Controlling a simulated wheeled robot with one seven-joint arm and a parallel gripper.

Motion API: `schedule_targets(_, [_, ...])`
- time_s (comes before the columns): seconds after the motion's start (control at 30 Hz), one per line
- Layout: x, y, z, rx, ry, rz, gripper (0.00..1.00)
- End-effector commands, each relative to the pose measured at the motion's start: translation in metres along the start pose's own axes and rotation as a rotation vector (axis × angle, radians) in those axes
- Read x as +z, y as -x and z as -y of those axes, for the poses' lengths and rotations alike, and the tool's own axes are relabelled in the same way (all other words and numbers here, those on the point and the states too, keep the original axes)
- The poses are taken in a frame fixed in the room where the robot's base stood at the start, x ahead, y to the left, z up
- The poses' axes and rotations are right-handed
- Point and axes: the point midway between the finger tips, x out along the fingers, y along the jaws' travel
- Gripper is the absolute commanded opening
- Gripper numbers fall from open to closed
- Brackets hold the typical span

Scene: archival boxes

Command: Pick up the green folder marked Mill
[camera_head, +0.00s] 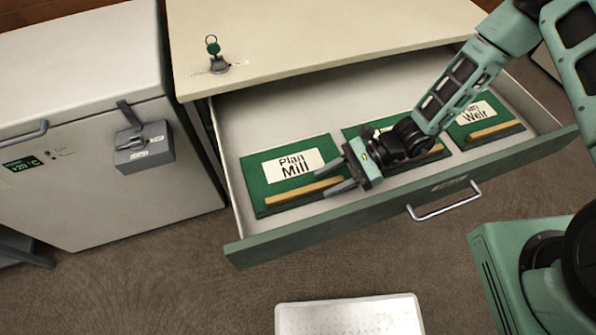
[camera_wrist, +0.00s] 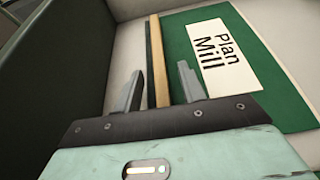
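The green folder marked "Plan Mill" (camera_head: 262,191) lies flat at the left of the open drawer, with a white label and a wooden bar along its front edge. It also shows in the wrist view (camera_wrist: 182,45), with its label at the upper right. My gripper (camera_head: 329,180) is at the right end of that bar. In the wrist view my gripper (camera_wrist: 158,86) is open, its two fingers apart on either side of the wooden bar (camera_wrist: 158,62). Gaps show beside the bar, and I cannot tell how low the fingertips reach.
A middle green folder (camera_head: 352,132) is mostly hidden by my gripper. A folder marked "Plan Weir" (camera_head: 459,133) lies at the right. The drawer front (camera_head: 300,236) has a metal handle (camera_head: 446,203). A key (camera_head: 213,45) stands on the cabinet top. A white tray (camera_head: 350,318) is below.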

Motion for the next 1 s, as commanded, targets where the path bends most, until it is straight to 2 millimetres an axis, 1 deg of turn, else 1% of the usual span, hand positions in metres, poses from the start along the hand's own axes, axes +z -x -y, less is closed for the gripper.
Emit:
schedule_targets(0.03, [0.002, -0.007, -0.001, 0.002, 0.000, 0.002, 0.40])
schedule_targets(0.13, [0.001, -0.015, 0.000, 0.001, 0.001, 0.000, 0.40])
schedule_targets(0.37, [0.000, -0.017, 0.000, 0.000, 0.001, -0.001, 0.40])
schedule_targets(0.4, [0.000, -0.017, 0.000, 0.000, 0.001, -0.001, 0.37])
schedule_targets(0.47, [0.000, -0.017, 0.000, 0.000, 0.001, -0.001, 0.21])
schedule_targets(0.5, [0.000, -0.017, 0.000, 0.000, 0.001, -0.001, 0.09])
schedule_targets(0.53, [0.000, -0.017, 0.000, 0.000, 0.001, -0.001, 0.01])
schedule_targets(0.87, [0.001, -0.016, 0.000, 0.000, 0.002, 0.000, 0.00])
schedule_targets(1.0, [0.007, -0.013, 0.001, -0.001, 0.002, 0.000, 0.00])
